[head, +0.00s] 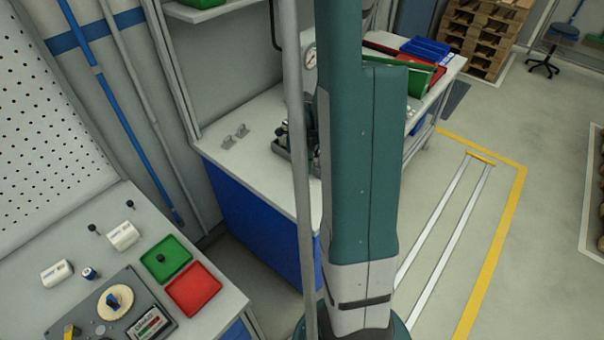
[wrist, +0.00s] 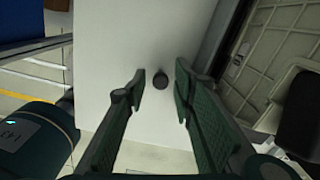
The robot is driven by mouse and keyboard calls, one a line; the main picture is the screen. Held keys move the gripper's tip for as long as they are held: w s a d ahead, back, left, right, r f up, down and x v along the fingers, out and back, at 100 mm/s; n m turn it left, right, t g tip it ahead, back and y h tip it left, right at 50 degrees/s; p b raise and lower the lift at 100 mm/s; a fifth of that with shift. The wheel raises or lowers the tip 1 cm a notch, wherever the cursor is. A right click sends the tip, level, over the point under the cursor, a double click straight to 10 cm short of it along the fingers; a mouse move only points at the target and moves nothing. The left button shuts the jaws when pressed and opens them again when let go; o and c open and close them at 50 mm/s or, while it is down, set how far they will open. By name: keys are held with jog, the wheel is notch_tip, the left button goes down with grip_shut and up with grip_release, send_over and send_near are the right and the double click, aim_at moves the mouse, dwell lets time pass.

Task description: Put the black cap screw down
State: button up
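A small dark round piece, seemingly the black cap screw (wrist: 160,80), is on the white tabletop in the wrist view. My gripper (wrist: 159,83) is open around it, with one green-padded finger on each side. A strip of white surface shows between the piece and each finger, so neither finger seems to touch it. In the head view my own arm covers the middle, and I cannot make out the gripper or this screw there.
A grey tray (wrist: 257,62) borders the white top at the right of the wrist view. In the head view, a white-topped bench (head: 255,165) bears small metal parts (head: 235,135). The nearer table holds a green tray (head: 180,246), a red tray (head: 205,300) and white boxes (head: 123,235).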

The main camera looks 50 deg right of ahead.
notch_tip(320, 180, up, 11)
jog(key=p, duration=0.1)
dwell(0.7)
jog(key=shift+f, duration=0.1)
dwell(0.4)
jog(key=w+a+r+n+t+h, duration=0.1)
jog(key=w+a+r+n+t, duration=0.1)
jog(key=a+r+n, duration=0.55)
jog(key=w+a+r+n+t, duration=0.1)
jog(key=a+r+n, duration=0.55)
jog(key=a, duration=0.65)
jog(key=s+a+r+n+t, duration=0.2)
jog(key=s+a+n, duration=0.1)
jog(key=a+n, duration=0.6)
jog(key=s+a+r+n+t+y, duration=0.1)
jog(key=s+a+r+n+t, duration=0.1)
jog(key=a+n, duration=0.8)
jog(key=shift+s+r, duration=0.65)
jog(key=shift+s, duration=0.4)
